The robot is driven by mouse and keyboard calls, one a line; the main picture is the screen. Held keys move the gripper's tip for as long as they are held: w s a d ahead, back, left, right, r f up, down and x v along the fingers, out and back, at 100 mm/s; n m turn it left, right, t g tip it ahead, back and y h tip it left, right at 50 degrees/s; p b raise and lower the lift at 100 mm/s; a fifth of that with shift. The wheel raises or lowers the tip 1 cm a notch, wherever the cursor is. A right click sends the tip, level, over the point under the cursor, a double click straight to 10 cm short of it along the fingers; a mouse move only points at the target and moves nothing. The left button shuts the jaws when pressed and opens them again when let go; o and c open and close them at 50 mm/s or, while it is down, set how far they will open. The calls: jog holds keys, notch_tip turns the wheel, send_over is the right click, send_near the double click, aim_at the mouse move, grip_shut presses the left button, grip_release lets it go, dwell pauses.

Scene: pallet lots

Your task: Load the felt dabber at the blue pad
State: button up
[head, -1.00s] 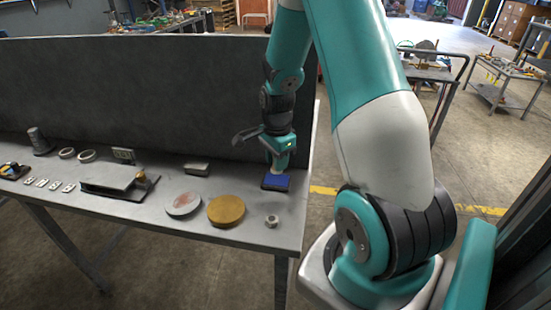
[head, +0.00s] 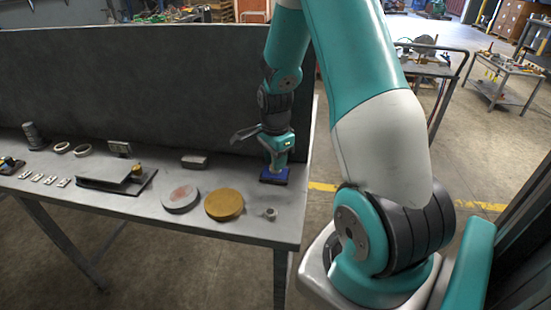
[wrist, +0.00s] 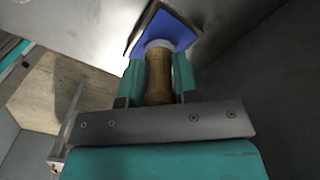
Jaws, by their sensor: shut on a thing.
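My gripper (head: 278,160) is at the right end of the bench, pointing down over the blue pad (head: 273,178). In the wrist view my gripper (wrist: 158,85) is shut on the felt dabber (wrist: 158,75), a brown wooden handle with a pale felt end. The felt end lies against or just above the blue pad (wrist: 165,27); I cannot tell whether it touches. The pad sits in a dark shallow tray. In the head view the dabber is mostly hidden by the gripper.
A yellow disc (head: 224,204), a grey disc with a reddish patch (head: 180,199) and a small metal nut (head: 270,214) lie left of and in front of the pad. A dark block (head: 195,161) stands behind. A tall grey panel (head: 130,85) backs the bench.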

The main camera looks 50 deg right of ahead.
jog(key=shift+f, duration=0.55)
dwell(1.3)
notch_tip(320, 180, up, 7)
jog(key=p, duration=0.6)
dwell(0.9)
